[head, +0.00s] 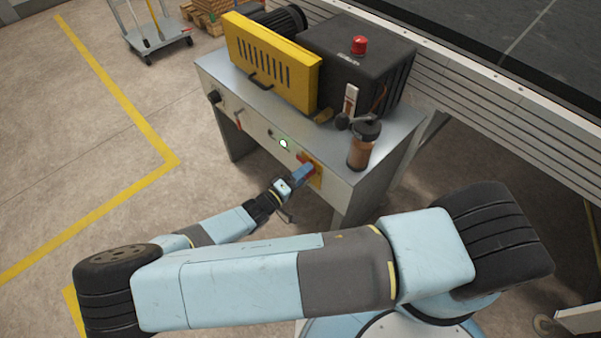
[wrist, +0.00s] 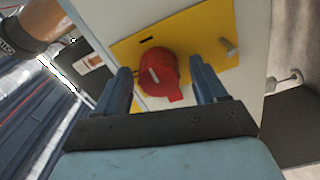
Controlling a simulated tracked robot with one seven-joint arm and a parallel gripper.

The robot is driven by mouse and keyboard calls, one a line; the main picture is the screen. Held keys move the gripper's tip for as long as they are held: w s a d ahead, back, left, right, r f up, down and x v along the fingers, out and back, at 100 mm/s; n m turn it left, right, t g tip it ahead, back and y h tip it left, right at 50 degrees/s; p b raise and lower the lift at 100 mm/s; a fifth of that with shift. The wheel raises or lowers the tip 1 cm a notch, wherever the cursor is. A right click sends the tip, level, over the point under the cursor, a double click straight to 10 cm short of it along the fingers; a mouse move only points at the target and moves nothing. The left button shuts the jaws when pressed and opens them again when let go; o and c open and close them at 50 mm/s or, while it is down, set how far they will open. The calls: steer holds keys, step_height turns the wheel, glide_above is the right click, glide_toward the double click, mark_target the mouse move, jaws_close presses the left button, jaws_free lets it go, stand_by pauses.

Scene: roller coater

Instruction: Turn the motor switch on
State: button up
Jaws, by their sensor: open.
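The motor switch appears to be a red rotary knob (wrist: 157,72) with a pale mark, on a yellow plate (wrist: 205,38) in the wrist view. The yellow plate also shows in the head view (head: 316,180), on the front of the machine's grey cabinet near its right end. My gripper (wrist: 161,68) is open. In the picture its blue fingers stand left and right of the knob; I cannot tell whether they touch it. In the head view my gripper (head: 302,174) is in front of the plate and largely hides the knob.
A lit round lamp (head: 283,143) and a black knob (head: 214,97) are on the cabinet front. A brown-bodied jar (head: 361,150) stands on top, near a black housing with a red button (head: 359,45). A silver-sided conveyor (head: 480,95) runs behind.

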steer(key=v, duration=1.2)
steer(key=shift+s+a, duration=0.15)
steer(key=shift+s, duration=0.1)
steer(key=w+d+r+m+g+y, duration=0.2)
steer(key=w+d+r+g, duration=0.25)
steer(key=r, duration=0.65)
steer(key=w+d+r+m+g+y, duration=0.2)
steer(key=w+d+r+g+y, duration=0.25)
steer(key=r, duration=0.65)
steer(key=w+d+r+m+g+y, duration=0.1)
steer(key=w+d+r+m+g, duration=0.15)
steer(key=d+r+g, duration=0.65)
steer(key=s+d+r+t+y, duration=0.1)
steer(key=d+r+t+y, duration=0.15)
steer(key=d+r, duration=0.35)
steer(key=s+d+r+t+y, duration=0.1)
steer(key=d+r+t, duration=0.2)
steer(key=r, duration=0.6)
steer(key=s+d+r+t, duration=0.4)
steer(key=s+d+r, duration=0.4)
steer(key=s+d, duration=0.1)
steer(key=shift+s+m+y, duration=0.35)
steer(key=shift+s+y, duration=0.05)
steer(key=shift+s, duration=0.15)
steer(key=shift+d+r+t, duration=0.1)
steer(key=shift+t, duration=0.15)
